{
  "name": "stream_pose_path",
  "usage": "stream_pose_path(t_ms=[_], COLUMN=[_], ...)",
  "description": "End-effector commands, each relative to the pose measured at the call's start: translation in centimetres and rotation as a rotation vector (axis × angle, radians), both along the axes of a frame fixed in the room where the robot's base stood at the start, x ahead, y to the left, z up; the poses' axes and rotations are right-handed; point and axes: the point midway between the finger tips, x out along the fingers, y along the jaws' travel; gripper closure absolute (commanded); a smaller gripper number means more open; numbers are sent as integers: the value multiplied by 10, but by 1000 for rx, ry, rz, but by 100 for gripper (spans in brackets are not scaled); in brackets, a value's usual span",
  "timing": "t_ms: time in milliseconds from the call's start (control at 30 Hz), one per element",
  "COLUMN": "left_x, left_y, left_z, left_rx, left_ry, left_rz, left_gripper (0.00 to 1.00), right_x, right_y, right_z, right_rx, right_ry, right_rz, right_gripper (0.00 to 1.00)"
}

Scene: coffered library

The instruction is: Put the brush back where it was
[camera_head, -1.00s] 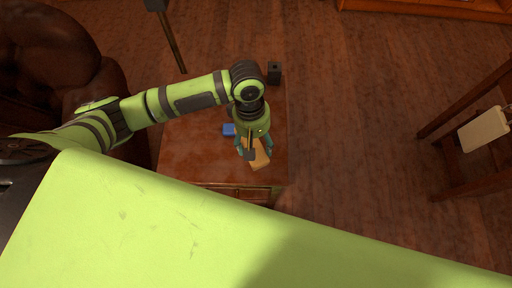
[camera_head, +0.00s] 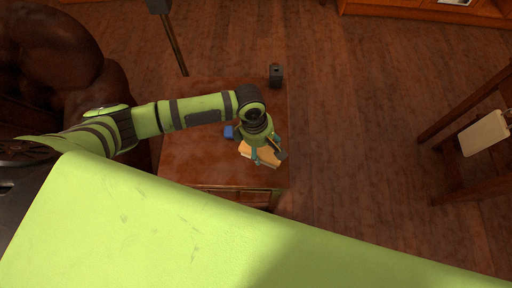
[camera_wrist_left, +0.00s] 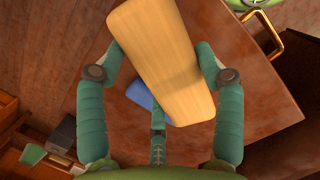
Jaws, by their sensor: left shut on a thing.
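The brush appears as a pale wooden block (camera_wrist_left: 165,55) in the left wrist view; no bristles show. It also shows in the head view (camera_head: 262,155), over the front right part of a brown wooden cabinet (camera_head: 190,150). My left gripper (camera_head: 264,152) comes down over it from above. In the left wrist view the fingers of my left gripper (camera_wrist_left: 160,65) are closed on the block's two sides, and it sits tilted between them. Whether it touches the cabinet top, I cannot tell. My right gripper is not in view.
A small blue thing (camera_head: 229,132) lies on the cabinet, partly behind the block in the left wrist view (camera_wrist_left: 142,94). A dark box (camera_head: 276,75) stands at the cabinet's far right corner. The cabinet's left part is clear. A brown leather armchair (camera_head: 50,45) stands left.

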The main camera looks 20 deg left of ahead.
Motion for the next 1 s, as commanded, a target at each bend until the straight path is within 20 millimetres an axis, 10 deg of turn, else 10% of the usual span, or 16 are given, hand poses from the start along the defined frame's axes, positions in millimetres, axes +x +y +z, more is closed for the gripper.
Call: stream_pose_path(t_ms=[533, 967, 1000], left_x=[16, 15, 15], left_y=[25, 25, 25], left_z=[-54, -61, -60], left_rx=[-1, -2, -2], left_ry=[0, 0, -1], left_rz=[-1, -1, -2], left_gripper=[58, 58, 16], right_x=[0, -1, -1], right_y=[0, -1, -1], right_z=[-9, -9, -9], right_rx=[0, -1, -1], right_ry=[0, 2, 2], right_rz=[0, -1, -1], right_gripper=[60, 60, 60])
